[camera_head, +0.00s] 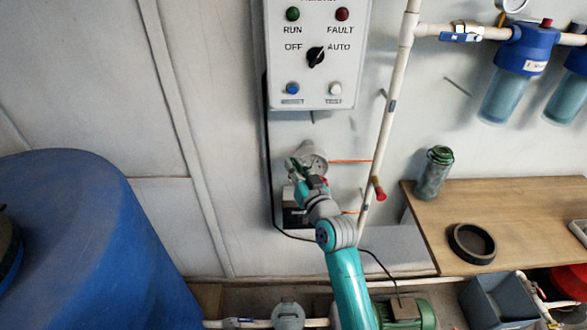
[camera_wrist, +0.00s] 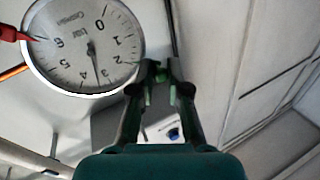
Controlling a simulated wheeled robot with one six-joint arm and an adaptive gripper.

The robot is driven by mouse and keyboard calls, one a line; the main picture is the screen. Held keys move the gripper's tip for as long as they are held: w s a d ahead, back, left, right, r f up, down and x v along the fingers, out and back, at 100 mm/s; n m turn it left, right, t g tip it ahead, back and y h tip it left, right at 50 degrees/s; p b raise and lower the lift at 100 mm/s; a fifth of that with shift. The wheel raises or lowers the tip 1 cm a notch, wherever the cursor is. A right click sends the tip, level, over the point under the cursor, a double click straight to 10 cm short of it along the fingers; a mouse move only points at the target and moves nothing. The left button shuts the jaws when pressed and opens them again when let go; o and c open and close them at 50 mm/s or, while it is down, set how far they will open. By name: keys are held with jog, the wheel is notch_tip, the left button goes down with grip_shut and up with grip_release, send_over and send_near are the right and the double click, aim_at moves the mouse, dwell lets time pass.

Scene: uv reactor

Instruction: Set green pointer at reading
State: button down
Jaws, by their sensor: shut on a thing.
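The round gauge (camera_wrist: 70,35) fills the upper left of the wrist view, with its white dial upside down, numbered 0 to 6. Its black needle (camera_wrist: 94,60) points between 3 and 4. A red pointer (camera_wrist: 12,37) is at the rim near 6. My gripper (camera_wrist: 158,68) is shut on the green pointer (camera_wrist: 157,82) beside the rim, near the 2. The fingers hide most of the green pointer. In the head view my gripper (camera_head: 296,169) is at the wall-mounted gauge (camera_head: 311,158), whose dial face cannot be read there.
A control panel (camera_head: 318,75) hangs above the gauge. A white vertical pipe (camera_head: 393,95) with a red-ended fitting (camera_head: 378,190) runs to its right. A wooden bench (camera_head: 520,200) holds a bottle (camera_head: 435,175) and a black ring (camera_head: 472,243). A blue tank (camera_head: 90,240) stands left.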

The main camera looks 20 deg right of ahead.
jog(key=c, duration=1.4)
grip_release()
jog(key=shift+c, duration=0.2)
jog(key=s+d, duration=0.1)
jog(key=s, duration=1.1)
jog(key=shift+d+f, duration=0.2)
jog(key=shift+f, duration=0.2)
